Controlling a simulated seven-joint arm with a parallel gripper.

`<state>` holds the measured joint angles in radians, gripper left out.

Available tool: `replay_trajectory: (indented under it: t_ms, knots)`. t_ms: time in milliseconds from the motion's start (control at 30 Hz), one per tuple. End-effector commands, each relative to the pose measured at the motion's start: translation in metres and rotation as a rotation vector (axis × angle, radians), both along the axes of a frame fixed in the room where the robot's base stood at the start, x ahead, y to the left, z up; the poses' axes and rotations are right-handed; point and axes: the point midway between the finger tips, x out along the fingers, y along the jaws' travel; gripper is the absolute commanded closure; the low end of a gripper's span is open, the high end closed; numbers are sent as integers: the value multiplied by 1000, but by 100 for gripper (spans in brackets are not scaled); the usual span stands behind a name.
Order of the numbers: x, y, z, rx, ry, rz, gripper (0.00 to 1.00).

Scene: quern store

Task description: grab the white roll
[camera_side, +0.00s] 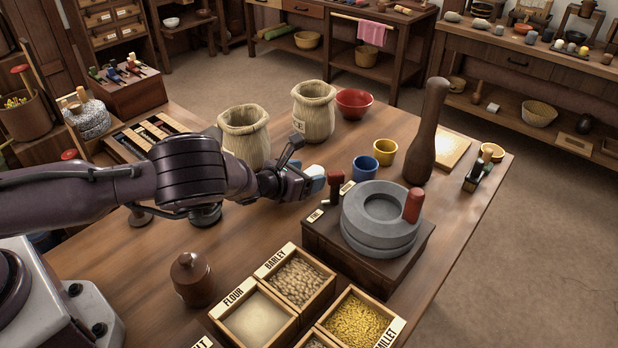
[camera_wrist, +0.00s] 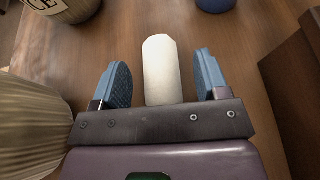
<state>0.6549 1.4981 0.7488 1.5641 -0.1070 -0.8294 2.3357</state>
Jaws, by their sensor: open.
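The white roll (camera_wrist: 161,68) lies on the wooden table in the wrist view, between the two blue fingers of my gripper (camera_wrist: 161,80). The fingers are spread, with a gap on each side of the roll. In the side view my gripper (camera_side: 316,180) is low over the table, left of the stone quern. There the white roll (camera_side: 316,171) shows only in part beside the fingertips; the rest is hidden.
The quern (camera_side: 382,215) on its wooden base stands right of my gripper. A blue cup (camera_side: 364,168) and a yellow cup (camera_side: 385,152) stand beyond. Woven sacks (camera_side: 245,140) stand behind my wrist. Grain boxes (camera_side: 300,280) sit in front.

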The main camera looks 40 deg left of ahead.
Motion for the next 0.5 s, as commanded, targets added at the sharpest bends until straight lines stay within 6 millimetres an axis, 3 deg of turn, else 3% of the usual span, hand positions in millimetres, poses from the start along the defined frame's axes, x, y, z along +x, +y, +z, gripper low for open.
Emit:
replay_trajectory:
  t_ms: [133,367,500]
  knots:
    - [0,0,0,0,0,0,32]
    - [0,0,0,0,0,0,85]
    - [0,0,0,0,0,0,85]
